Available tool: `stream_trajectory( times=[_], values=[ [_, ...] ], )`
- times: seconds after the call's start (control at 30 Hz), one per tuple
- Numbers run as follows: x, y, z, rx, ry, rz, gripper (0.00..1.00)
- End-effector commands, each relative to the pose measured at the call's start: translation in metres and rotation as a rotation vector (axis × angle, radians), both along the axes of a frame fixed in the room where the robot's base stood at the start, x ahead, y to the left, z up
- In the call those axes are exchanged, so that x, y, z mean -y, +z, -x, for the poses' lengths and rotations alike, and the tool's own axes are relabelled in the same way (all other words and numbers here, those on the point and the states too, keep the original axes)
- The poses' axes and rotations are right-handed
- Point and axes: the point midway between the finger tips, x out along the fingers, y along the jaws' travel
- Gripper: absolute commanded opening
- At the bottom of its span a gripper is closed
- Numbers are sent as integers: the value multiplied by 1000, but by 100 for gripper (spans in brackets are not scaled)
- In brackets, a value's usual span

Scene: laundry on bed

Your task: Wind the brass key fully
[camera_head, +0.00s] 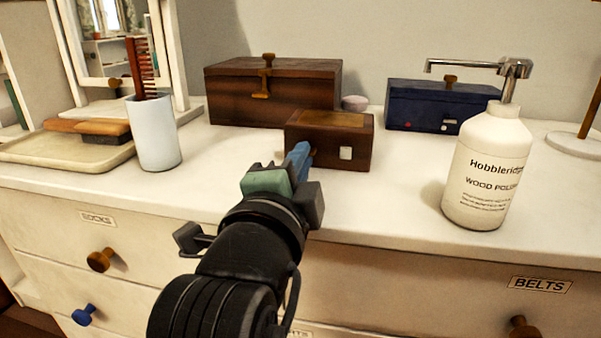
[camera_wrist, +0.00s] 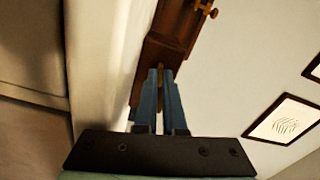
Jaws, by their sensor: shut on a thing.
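A small dark wooden box (camera_head: 345,160) with a golden-brown panel on its lid sits near the middle of the dresser top.
A large wooden chest (camera_head: 235,100) and a dark blue box (camera_head: 415,110) stand behind. A white polish bottle (camera_head: 478,170) with a metal spout is at right. A white cup (camera_head: 156,145) with a comb, a tray (camera_head: 40,155) with a brush, and a mirror are at left.

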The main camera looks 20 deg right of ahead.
Motion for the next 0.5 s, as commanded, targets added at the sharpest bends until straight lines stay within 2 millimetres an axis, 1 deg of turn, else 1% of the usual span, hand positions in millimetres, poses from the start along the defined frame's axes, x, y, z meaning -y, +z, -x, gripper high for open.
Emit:
stream_trajectory(
  times=[0.2, 0.5],
  values=[
    [0, -2, 0, 75, 1, -110, 0],
    [0, -1, 0, 126, -1, -184, 0]
  ],
)
